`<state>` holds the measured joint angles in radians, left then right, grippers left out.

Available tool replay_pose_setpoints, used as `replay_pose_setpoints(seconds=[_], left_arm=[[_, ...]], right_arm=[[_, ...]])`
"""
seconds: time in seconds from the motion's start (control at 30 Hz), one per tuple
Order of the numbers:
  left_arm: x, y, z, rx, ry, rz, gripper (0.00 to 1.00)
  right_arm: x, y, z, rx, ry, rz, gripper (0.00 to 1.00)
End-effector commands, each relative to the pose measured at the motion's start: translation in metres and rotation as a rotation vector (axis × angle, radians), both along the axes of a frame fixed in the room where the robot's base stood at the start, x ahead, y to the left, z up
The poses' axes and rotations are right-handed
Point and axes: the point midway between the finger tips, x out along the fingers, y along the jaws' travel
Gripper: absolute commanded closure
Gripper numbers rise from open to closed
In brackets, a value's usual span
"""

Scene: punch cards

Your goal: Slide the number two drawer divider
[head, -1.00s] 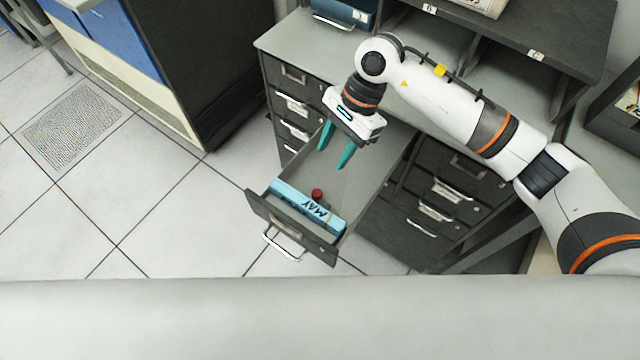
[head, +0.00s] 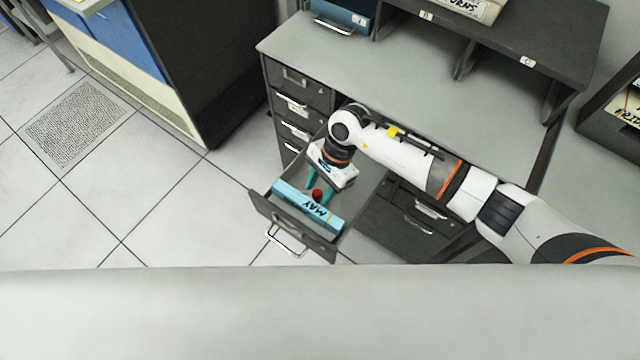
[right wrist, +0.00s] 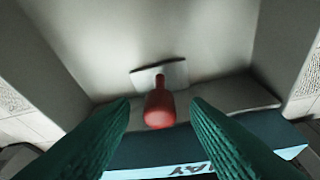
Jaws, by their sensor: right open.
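The drawer divider shows in the right wrist view as a small pale plate (right wrist: 158,76) with a red knob (right wrist: 159,108) standing out from it. In the head view the red knob (head: 317,194) is inside the open drawer (head: 262,206), behind a light blue card block marked MAY (head: 300,205). My right gripper (head: 319,196) is open and reaches down into the drawer. In the right wrist view its teal fingers lie either side of the knob, with gaps, not closed on it. My left gripper is not in view. No drawer number is readable.
The drawer juts from a dark cabinet with a grey top (head: 400,75). Other closed drawers (head: 292,103) are beside it. A dark shelf unit (head: 510,30) stands on the cabinet top.

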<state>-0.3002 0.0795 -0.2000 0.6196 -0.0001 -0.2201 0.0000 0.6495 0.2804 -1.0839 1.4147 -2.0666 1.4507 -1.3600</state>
Motion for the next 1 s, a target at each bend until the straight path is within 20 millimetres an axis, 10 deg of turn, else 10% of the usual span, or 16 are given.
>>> replay_pose_setpoints(seconds=[0.17, 0.43, 0.67, 1.0], left_arm=[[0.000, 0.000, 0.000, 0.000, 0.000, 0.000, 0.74], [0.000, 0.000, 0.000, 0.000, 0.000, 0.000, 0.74], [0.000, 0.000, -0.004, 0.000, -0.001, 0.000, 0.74], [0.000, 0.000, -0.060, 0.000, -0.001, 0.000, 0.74]], right_arm=[[0.000, 0.000, 0.000, 0.000, 0.000, 0.000, 0.57], [0.000, 0.000, 0.000, 0.001, 0.000, 0.000, 1.00], [0.003, -0.001, -0.001, 0.000, 0.000, -0.001, 1.00], [0.050, -0.035, -0.008, -0.002, -0.007, -0.004, 1.00]])
